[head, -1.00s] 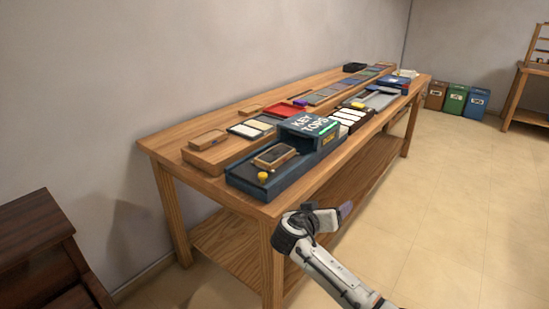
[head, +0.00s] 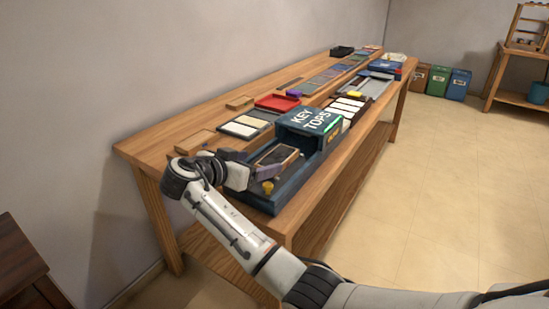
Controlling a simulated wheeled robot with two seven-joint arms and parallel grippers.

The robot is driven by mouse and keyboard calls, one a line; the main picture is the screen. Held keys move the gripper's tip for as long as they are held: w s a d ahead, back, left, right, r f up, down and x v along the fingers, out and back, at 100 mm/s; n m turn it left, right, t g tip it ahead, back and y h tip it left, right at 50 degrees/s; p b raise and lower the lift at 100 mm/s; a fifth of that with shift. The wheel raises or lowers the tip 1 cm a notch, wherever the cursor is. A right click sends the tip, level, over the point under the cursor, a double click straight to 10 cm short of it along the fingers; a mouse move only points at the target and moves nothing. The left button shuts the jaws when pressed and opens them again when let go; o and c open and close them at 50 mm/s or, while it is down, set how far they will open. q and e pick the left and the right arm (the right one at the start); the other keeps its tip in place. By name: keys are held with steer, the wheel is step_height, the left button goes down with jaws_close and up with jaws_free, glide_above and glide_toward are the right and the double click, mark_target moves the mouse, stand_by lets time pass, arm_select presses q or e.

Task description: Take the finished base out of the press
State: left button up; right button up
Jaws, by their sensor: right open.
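The press (head: 312,118) is a dark blue machine labelled KEY TOPS, with a green light strip on its side, at the near end of the long table. The base (head: 277,152), a wooden piece with a dark top, lies on the press's bed in front of the hood. My right gripper (head: 266,172) is at the near left side of the bed, close beside the base, its finger reaching toward it. It is open, and nothing shows held in it. Whether it touches the base I cannot tell. My left gripper is not in view.
A yellow knob (head: 268,187) stands on the front of the bed, near my gripper. A red tray (head: 278,102) and a tray with pale strips (head: 246,126) lie behind. A wooden block (head: 200,143) is at the table's left end.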

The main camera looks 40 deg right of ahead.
mark_target(274, 159)
steer(key=x, duration=0.8)
steer(key=shift+s+p, duration=0.1)
steer(key=shift+p, duration=0.2)
steer(key=shift+r, duration=0.1)
steer(key=c, duration=1.2)
